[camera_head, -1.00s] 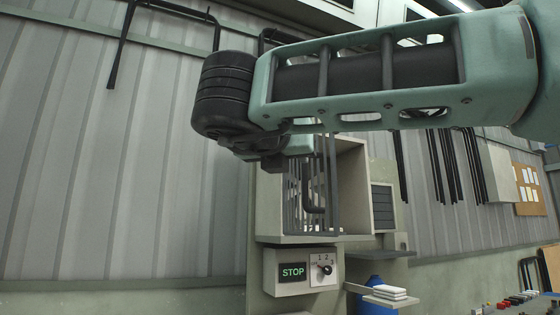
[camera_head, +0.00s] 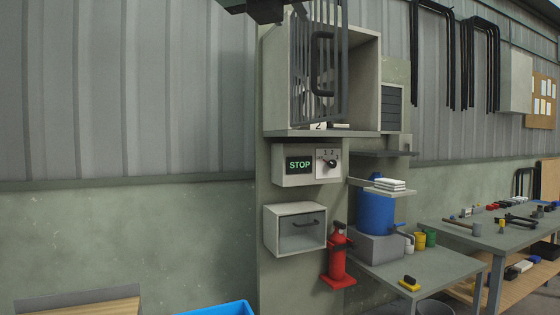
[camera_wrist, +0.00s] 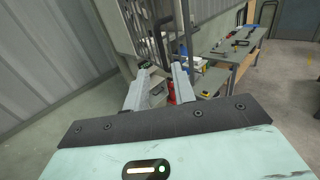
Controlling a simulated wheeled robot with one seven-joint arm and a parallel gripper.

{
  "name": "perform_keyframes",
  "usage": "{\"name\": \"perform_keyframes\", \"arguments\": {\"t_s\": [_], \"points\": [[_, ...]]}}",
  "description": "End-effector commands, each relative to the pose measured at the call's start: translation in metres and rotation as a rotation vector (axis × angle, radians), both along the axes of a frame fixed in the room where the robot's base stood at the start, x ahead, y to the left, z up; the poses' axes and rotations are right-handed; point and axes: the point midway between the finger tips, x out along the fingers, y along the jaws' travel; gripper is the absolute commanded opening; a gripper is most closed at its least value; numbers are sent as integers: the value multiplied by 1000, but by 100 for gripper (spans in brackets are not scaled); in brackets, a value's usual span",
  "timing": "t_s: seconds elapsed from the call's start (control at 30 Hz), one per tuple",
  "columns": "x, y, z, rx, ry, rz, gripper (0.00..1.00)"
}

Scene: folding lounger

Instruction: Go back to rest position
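My gripper (camera_wrist: 162,70) shows in the wrist view with its two grey fingers apart and nothing between them. It points toward the workshop wall unit and is clear of it. In the head view only a dark part of my arm shows at the top edge, and the fingers cannot be made out there.
A barred cabinet (camera_head: 366,85) hangs above a STOP panel (camera_head: 282,178) with a dial. Workbenches (camera_head: 440,268) stand right. A blue bin (camera_head: 218,310) is at the bottom.

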Motion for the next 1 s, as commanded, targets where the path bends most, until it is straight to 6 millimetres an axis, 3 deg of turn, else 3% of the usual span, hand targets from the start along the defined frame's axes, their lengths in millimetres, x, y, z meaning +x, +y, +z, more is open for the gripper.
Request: {"name": "perform_keyframes", "arguments": {"t_s": [0.13, 0.23, 0.37, 0.47, 0.57, 0.6, 0.73, 0.87, 1.0], "points": [[4, 6, 1, -64, -20, 33, 26], [12, 25, 0, -254, -67, 124, 26], [19, 69, -18, -665, -149, 306, 26], [17, 103, -53, -1027, -197, 456, 26], [9, 127, -108, -1392, -229, 613, 26], [4, 133, -135, -1538, -241, 681, 26], [-18, 133, -227, -1961, -264, 909, 26], [-46, 107, -315, -2301, -286, 1151, 26], [-83, 58, -397, -2586, -317, 1447, 26]]}}
